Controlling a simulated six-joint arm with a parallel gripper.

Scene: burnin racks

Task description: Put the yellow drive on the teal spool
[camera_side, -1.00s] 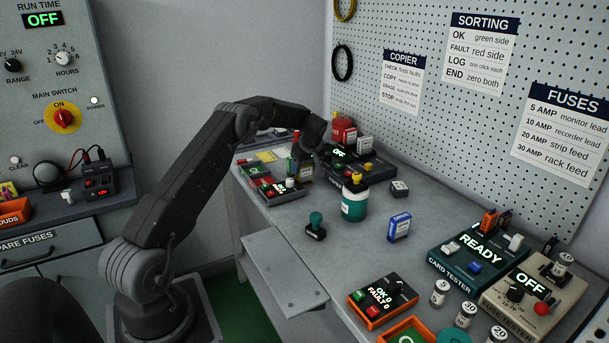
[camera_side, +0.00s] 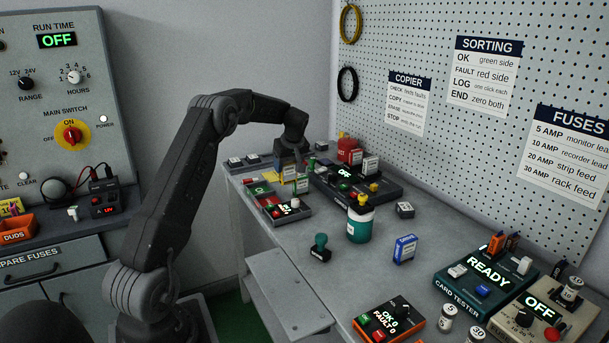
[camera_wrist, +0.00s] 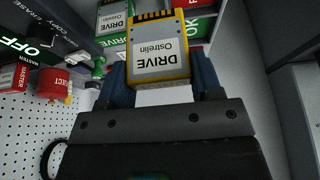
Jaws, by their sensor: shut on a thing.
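The yellow drive (camera_wrist: 158,52), with a white label reading DRIVE Ostrelin and gold contacts along one end, is between the blue fingers of my gripper (camera_wrist: 162,82) in the wrist view. My gripper is shut on it. In the side view my gripper (camera_side: 291,158) is over the far left end of the bench, where small labelled drives crowd below it. I cannot clearly pick out the held drive there.
A green-edged drive (camera_wrist: 114,28) shows behind the held one. The dark copier (camera_side: 372,188) lies right of my gripper, with a red canister (camera_side: 347,150) behind. A teal-handled stamp (camera_side: 320,248) and blue box (camera_side: 404,249) stand nearer. Bare bench surrounds them.

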